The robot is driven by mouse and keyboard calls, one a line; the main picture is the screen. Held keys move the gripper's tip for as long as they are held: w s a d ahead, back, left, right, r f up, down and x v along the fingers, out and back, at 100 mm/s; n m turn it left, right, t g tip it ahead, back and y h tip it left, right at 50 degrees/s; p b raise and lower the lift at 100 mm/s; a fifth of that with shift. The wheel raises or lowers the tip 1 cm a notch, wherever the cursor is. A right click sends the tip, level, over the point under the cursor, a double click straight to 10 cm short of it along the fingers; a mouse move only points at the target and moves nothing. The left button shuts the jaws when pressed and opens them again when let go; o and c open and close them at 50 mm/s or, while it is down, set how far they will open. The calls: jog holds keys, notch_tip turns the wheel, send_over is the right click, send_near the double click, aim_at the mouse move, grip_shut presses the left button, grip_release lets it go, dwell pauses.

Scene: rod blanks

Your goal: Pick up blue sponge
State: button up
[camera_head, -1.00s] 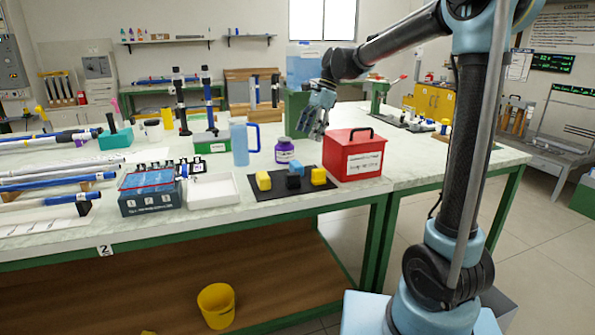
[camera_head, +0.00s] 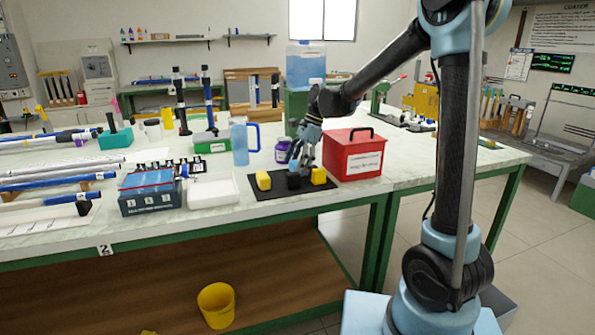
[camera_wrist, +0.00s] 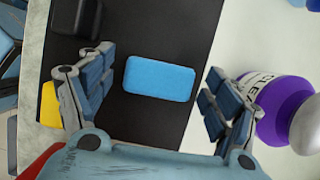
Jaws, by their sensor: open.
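The blue sponge (camera_wrist: 160,78) is a light-blue rounded block lying on a black mat (camera_wrist: 140,20) in the wrist view. My gripper (camera_wrist: 152,90) is open, with one finger on each side of the sponge and a visible gap to both. Nothing is held. In the head view my gripper (camera_head: 302,158) is low over the mat (camera_head: 270,192) and largely hides the blue sponge, just behind a black block (camera_head: 293,182).
Yellow blocks (camera_head: 263,180) and (camera_head: 318,176) flank the black block. A red box (camera_head: 353,155) stands just right of the mat, and a blue pitcher (camera_head: 240,143) behind left.

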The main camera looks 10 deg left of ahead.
aim_at(296, 163)
jog(key=shift+a+f, duration=0.15)
jog(key=shift+f, duration=0.2)
jog(key=shift+s, duration=0.1)
jog(key=shift+c, duration=0.3)
jog(key=c, duration=0.9)
jog(key=shift+r, duration=0.15)
notch_tip(296, 163, up, 10)
jog(key=shift+f, duration=0.1)
